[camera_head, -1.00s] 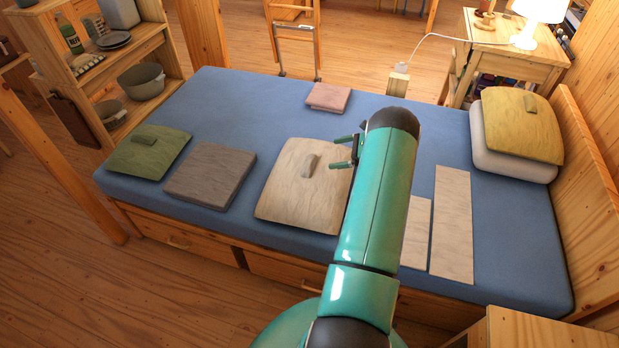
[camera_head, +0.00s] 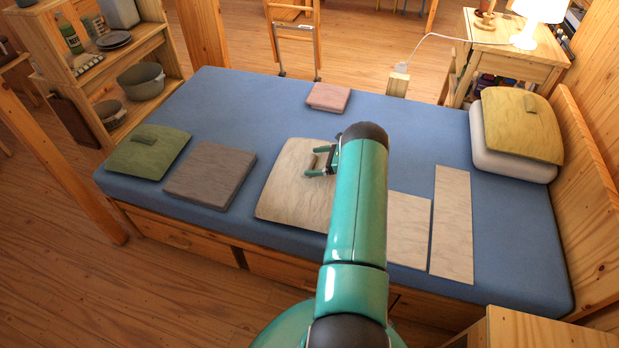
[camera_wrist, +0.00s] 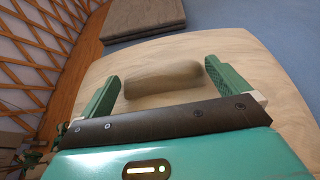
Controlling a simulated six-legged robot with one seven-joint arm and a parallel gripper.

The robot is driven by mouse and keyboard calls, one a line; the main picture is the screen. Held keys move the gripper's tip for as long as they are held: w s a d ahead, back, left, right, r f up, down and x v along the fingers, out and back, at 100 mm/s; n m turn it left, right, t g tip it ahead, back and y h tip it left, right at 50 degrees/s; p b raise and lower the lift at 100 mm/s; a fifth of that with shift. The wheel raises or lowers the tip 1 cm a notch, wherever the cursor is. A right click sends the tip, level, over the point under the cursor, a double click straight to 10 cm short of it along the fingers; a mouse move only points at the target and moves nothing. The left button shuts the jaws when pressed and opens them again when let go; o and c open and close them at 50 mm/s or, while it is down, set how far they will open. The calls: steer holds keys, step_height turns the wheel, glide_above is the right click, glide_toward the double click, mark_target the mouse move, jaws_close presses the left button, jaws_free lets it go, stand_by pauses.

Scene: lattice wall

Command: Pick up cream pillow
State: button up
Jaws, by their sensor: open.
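The cream pillow (camera_head: 290,195) lies flat on the blue bed, partly hidden on its right side by my teal arm. It has a raised handle-like tab on top. In the wrist view the pillow (camera_wrist: 175,62) fills the middle, and its tab (camera_wrist: 162,80) lies between and just beyond my two green fingers. My gripper (camera_head: 320,160) is over the pillow, by the tab. It also shows in the wrist view (camera_wrist: 160,85), open, with one finger toward each end of the tab and nothing held.
A grey-brown folded item (camera_head: 210,175) and a green pillow (camera_head: 148,152) lie to the left on the bed (camera_head: 420,140). A pink folded item (camera_head: 328,97) lies behind. Pale flat pieces (camera_head: 452,225) lie right of my arm. A yellow pillow (camera_head: 522,122) rests on a white one.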

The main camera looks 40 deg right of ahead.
steer(key=x, duration=0.2)
steer(key=shift+w+a+f, duration=0.2)
steer(key=shift+w, duration=0.1)
steer(key=c, duration=1.5)
steer(key=shift+r, duration=0.1)
steer(key=shift+r, duration=0.1)
